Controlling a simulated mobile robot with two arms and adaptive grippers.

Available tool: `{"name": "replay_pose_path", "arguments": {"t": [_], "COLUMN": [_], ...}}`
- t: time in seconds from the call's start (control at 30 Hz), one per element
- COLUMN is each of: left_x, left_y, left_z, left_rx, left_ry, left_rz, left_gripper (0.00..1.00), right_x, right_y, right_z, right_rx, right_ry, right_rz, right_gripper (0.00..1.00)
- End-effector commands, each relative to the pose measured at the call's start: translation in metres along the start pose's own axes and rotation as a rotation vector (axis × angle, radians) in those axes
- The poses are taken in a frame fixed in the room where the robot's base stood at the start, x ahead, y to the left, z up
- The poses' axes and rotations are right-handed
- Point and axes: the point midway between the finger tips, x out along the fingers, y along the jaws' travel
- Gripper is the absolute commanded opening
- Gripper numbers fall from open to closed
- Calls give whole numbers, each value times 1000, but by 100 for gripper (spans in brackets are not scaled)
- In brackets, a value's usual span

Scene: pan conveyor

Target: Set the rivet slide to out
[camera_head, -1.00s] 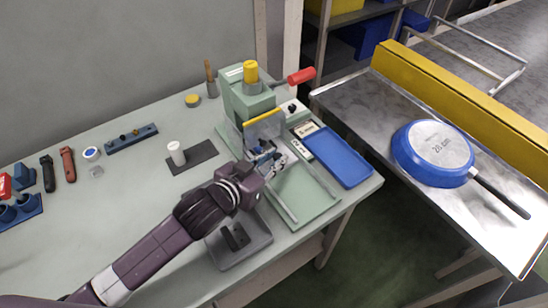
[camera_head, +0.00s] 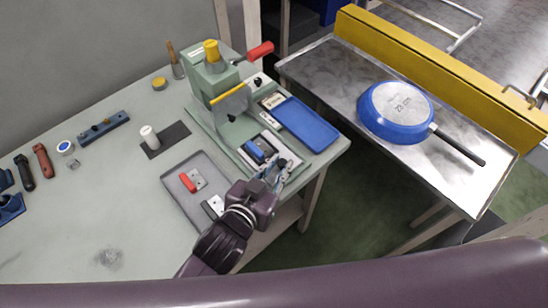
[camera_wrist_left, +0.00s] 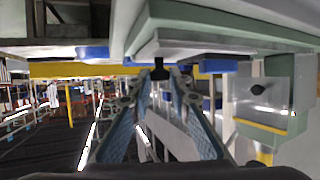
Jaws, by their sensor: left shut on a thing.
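The green rivet press (camera_head: 205,95) stands on the bench with a yellow cap on top, a red-ended lever and a yellow-edged guard. Its slide (camera_head: 290,157) is a pale plate on the green base, in front of the guard, clear of the press head. A blue piece (camera_head: 259,149) sits on the slide. My left gripper (camera_head: 275,174) is at the slide's front end, near the base's front edge. In the left wrist view the gripper (camera_wrist_left: 160,85) is shut on a small black slide handle (camera_wrist_left: 160,68). My right gripper is out of view.
A grey tray (camera_head: 172,187) with red and grey pieces lies left of my left gripper. A blue tray (camera_head: 308,125) lies right of the press. A blue pan (camera_head: 395,110) rests upside down on the metal table. My arm crosses the foreground.

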Motion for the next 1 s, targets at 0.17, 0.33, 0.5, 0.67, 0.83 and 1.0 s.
{"name": "replay_pose_path", "arguments": {"t": [0.17, 0.33, 0.5, 0.67, 0.83, 1.0], "left_x": [-1, 0, 0, -4, -26, -55], "left_y": [6, 5, 4, 4, 4, 5], "left_z": [2, 2, 1, 1, 2, 2], "left_rx": [-5, -5, -4, -4, -5, -5], "left_ry": [-3, -3, -2, -2, -3, -4], "left_rz": [12, 12, 9, 9, 10, 11], "left_gripper": [0, 34, 34, 34, 34, 34], "right_x": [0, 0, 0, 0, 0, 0], "right_y": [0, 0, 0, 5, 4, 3], "right_z": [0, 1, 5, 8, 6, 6], "right_rx": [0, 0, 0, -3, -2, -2], "right_ry": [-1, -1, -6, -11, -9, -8], "right_rz": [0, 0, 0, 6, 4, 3], "right_gripper": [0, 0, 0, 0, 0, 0]}}
